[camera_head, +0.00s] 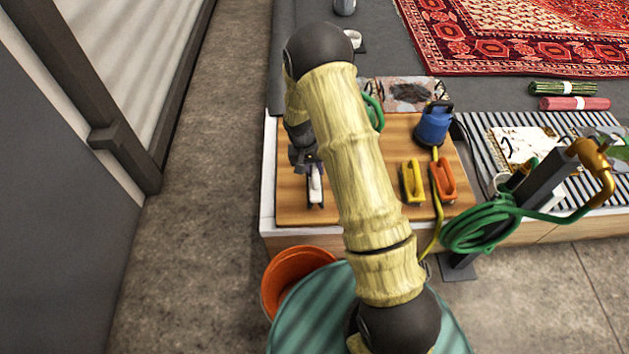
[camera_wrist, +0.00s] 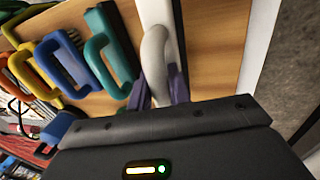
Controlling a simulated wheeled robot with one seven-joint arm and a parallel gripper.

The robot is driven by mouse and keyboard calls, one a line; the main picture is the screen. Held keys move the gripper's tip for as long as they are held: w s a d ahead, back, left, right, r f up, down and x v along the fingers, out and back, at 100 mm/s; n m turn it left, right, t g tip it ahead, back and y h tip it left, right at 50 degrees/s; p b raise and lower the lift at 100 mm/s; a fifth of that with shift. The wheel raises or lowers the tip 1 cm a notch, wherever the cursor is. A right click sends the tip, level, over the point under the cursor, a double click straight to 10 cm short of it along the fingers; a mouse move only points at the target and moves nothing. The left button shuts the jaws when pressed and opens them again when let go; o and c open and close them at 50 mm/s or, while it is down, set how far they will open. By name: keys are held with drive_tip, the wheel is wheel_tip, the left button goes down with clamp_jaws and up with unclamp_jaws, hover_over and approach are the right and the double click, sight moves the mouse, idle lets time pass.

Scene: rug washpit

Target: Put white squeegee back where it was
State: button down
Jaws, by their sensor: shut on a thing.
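The white squeegee (camera_head: 316,188) is at the left side of the wooden board (camera_head: 290,214) in the head view. In the wrist view the white squeegee (camera_wrist: 156,12) has a pale, looped handle. My gripper (camera_head: 309,168) is shut on that handle; its purple fingers (camera_wrist: 157,92) sit on both sides of it in the wrist view. Whether the squeegee touches the board or hangs just above it, I cannot tell. My arm hides the middle of the board in the head view.
Beside the squeegee are a teal handle (camera_wrist: 101,50) and a blue handle (camera_wrist: 59,67). A yellow tool (camera_head: 406,188), orange tool (camera_head: 450,182) and blue container (camera_head: 432,127) stand right on the board. An orange bucket (camera_head: 276,280) is below its front edge.

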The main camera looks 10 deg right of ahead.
drive_tip(key=shift+f, duration=0.25)
drive_tip(key=shift+f+b, duration=0.7)
drive_tip(key=shift+f, duration=1.15)
drive_tip(key=shift+f, duration=0.1)
drive_tip(key=c, duration=1.3)
unclamp_jaws()
wheel_tip(320, 180, up, 12)
drive_tip(key=a+p, duration=0.2)
drive_tip(key=p, duration=0.2)
drive_tip(key=shift+w+a, duration=0.15)
drive_tip(key=shift+w, duration=0.05)
